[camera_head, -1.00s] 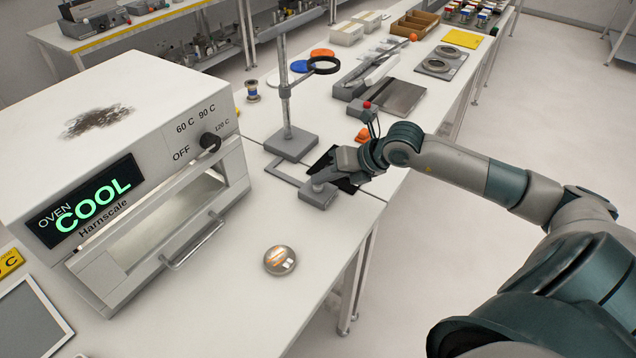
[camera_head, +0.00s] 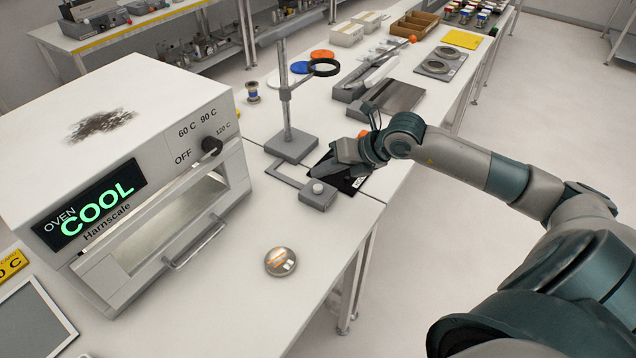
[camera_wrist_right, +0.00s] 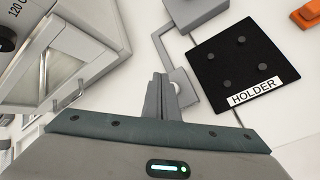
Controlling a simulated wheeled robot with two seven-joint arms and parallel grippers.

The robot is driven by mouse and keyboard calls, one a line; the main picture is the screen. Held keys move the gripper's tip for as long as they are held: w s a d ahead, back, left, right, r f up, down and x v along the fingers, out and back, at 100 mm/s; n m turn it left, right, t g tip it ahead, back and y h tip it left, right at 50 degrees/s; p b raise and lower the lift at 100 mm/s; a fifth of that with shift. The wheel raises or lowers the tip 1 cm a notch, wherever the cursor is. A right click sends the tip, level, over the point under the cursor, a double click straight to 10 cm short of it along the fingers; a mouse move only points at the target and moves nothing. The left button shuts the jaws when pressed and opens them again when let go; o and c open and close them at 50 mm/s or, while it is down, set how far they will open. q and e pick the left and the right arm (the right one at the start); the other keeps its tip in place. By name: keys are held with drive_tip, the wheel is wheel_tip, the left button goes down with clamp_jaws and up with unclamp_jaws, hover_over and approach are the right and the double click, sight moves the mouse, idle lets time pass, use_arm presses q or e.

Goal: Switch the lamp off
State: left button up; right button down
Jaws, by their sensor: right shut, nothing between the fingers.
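A grey stand (camera_head: 287,120) with a square base rises behind the oven's right side, its top running out of view; I cannot tell whether a lamp on it is lit. A flat bar links its base to a small grey box (camera_head: 318,201) with a pale round button (camera_head: 317,188). In the wrist view, the button (camera_wrist_right: 179,88) is partly hidden by my fingers. My right gripper (camera_head: 318,168) is shut and empty, above and just behind the box, apart from the button in the head view. Its fingers (camera_wrist_right: 160,78) point forward in the wrist view. My left gripper is out of view.
A black holder plate (camera_wrist_right: 237,60) lies beside the box. The oven (camera_head: 125,170) reads COOL and stands at left. A round tin (camera_head: 280,261) lies on the bench in front. A black ring (camera_head: 324,67) sticks out from the stand. The front bench top is mostly clear.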

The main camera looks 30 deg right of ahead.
wheel_tip(320, 180, up, 4)
drive_tip(key=shift+r+p, duration=0.15)
drive_tip(key=shift+p, duration=0.8)
